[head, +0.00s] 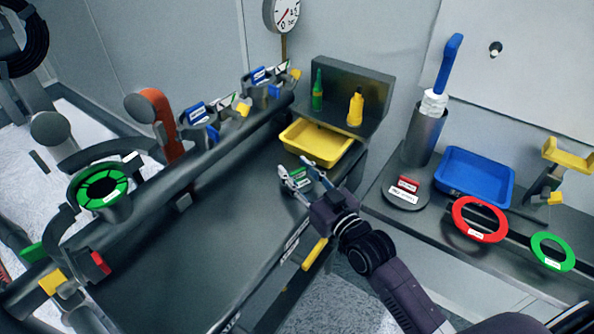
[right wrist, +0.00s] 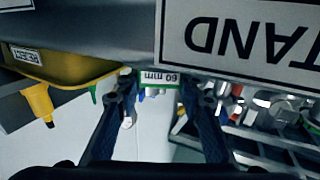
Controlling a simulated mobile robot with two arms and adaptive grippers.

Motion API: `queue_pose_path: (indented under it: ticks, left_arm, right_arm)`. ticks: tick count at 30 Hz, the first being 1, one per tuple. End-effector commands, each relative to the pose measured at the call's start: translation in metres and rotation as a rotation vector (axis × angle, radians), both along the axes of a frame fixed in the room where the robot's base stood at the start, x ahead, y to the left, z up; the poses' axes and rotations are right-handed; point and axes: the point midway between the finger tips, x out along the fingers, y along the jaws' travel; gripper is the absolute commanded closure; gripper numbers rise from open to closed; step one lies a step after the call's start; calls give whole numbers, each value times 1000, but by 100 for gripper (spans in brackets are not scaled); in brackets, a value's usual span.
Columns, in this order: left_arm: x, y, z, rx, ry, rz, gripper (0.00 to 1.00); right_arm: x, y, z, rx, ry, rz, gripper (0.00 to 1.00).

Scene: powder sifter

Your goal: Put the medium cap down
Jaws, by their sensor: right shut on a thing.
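My right gripper (head: 305,178) is over the near right part of the dark bench, in front of the yellow tray. Its fingers are closed around a small piece with a green edge and a white label, the medium cap (head: 296,173). In the right wrist view the cap's label (right wrist: 160,78) reads "60 mm" and sits between the two fingertips (right wrist: 160,95). Most of the cap is hidden by the fingers and label. I cannot tell whether it touches the bench top (head: 225,240). My left gripper does not show.
A yellow tray (head: 318,160) stands behind the gripper, with a shelf (head: 335,113) holding green and yellow bottles behind it. A long dark pipe with clamps runs along the left. A blue tray (head: 475,192), red ring (head: 459,222) and green ring (head: 540,256) are right.

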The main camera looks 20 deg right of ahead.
Motion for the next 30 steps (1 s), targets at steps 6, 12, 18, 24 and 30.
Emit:
queue_pose_path:
  ticks: [6, 12, 18, 24, 30]
  left_arm:
    - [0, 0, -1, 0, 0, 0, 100]
    - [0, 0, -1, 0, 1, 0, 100]
    - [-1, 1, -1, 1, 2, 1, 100]
    - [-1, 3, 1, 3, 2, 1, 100]
    - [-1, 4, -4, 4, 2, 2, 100]
  right_arm:
    - [0, 0, 0, 0, -2, 0, 95]
    - [0, 0, -2, -1, 0, 0, 52]
    - [0, 0, -2, 0, 0, 0, 48]
    - [-1, 0, 2, 0, 0, 0, 48]
    - [-26, -7, -1, -2, 3, 1, 48]
